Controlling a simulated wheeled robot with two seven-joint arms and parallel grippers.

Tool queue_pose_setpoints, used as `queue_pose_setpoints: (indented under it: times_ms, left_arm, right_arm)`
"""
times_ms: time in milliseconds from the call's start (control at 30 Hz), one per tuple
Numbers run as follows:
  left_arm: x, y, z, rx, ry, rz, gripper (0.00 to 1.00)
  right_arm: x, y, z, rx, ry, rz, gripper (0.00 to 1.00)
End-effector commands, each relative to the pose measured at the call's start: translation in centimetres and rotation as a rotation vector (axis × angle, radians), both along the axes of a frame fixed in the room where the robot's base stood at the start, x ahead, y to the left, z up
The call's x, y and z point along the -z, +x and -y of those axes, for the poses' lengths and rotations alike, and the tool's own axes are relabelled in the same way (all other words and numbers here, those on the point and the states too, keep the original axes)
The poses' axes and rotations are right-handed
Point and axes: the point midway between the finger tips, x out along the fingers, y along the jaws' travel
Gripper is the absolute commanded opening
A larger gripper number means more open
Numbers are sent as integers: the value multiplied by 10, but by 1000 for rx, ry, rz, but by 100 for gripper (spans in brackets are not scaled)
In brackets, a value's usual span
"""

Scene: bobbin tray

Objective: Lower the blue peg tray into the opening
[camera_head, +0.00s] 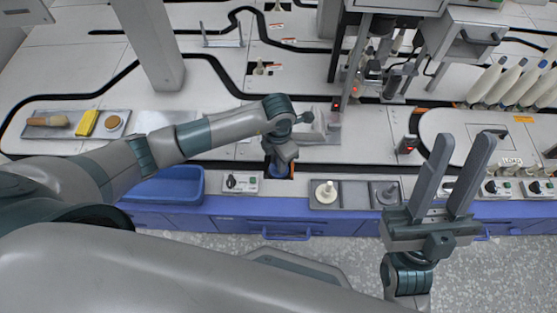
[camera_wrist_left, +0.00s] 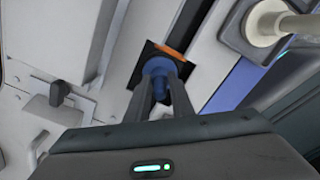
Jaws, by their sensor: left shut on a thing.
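The blue peg tray (camera_wrist_left: 158,68) shows in the left wrist view between my left gripper's fingertips (camera_wrist_left: 163,84), with its round blue top visible. In the head view the blue peg tray (camera_head: 279,173) is a small blue patch below my left gripper (camera_head: 281,161), which is shut on it. The dark opening (camera_wrist_left: 149,50), with an orange strip on one edge, surrounds the tray in the wrist view. I cannot tell how deep the tray sits. My right gripper (camera_head: 463,142) is open and empty, with its fingers pointing up.
A grey holder (camera_head: 354,194) with a white bobbin (camera_head: 326,191) stands to the right of the opening. A small control box (camera_head: 242,182) and a blue bin (camera_head: 168,186) are to the left. A machine column (camera_head: 345,60) rises behind.

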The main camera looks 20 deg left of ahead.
Motion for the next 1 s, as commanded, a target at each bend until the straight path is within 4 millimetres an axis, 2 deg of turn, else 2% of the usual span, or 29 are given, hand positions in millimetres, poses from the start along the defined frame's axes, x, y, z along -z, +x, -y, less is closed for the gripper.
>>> queue_pose_setpoints:
  times_ms: [667,700,1000]
  left_arm:
    - [12,0,0,0,0,0,0]
    - [11,0,0,0,0,0,29]
    - [11,0,0,0,0,0,29]
  right_arm:
    - [7,0,0,1,0,3,31]
    - [6,0,0,1,0,3,31]
    - [6,0,1,0,-1,5,31]
